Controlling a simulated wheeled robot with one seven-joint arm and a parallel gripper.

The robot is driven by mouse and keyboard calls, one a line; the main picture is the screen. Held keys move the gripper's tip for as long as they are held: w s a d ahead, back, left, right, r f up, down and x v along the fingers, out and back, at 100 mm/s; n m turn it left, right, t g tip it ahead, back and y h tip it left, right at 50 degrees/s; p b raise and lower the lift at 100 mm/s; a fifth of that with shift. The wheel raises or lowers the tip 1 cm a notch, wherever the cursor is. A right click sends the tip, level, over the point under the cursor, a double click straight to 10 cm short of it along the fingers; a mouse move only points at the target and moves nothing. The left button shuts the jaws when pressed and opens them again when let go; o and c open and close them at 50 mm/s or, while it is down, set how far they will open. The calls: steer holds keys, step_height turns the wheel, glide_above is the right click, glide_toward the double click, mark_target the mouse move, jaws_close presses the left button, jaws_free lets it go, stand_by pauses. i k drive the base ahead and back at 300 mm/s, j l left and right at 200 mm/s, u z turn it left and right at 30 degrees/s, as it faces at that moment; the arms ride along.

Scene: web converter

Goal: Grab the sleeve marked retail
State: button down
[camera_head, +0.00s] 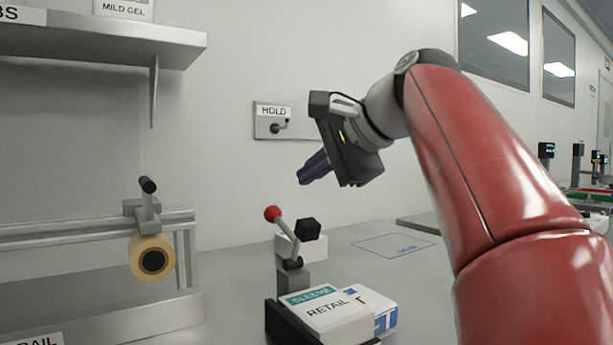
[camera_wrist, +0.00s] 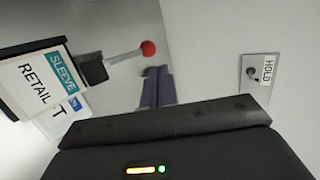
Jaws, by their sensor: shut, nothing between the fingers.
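The sleeve marked RETAIL (camera_head: 334,308) is a white box with a teal SLEEVE band, in a dark holder (camera_head: 286,325) at the bottom centre of the head view. It also shows at the left of the wrist view (camera_wrist: 34,84). A white and blue box (camera_head: 376,306) is partly hidden behind it. My gripper (camera_head: 315,168) is above the sleeve and apart from it, its purple fingers pointing down and left. In the wrist view the fingers (camera_wrist: 157,88) are together and empty.
A lever with a red knob (camera_head: 272,213) and black block stands just behind the sleeve. A HOLD switch plate (camera_head: 273,120) is on the wall. A tape roll (camera_head: 153,258) hangs from a rail at left, below a shelf (camera_head: 95,45). A blue-outlined table area (camera_head: 394,246) is clear.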

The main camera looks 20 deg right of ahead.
mark_target(338, 318)
steer(key=k+l, duration=0.75)
steer(key=k, duration=0.1)
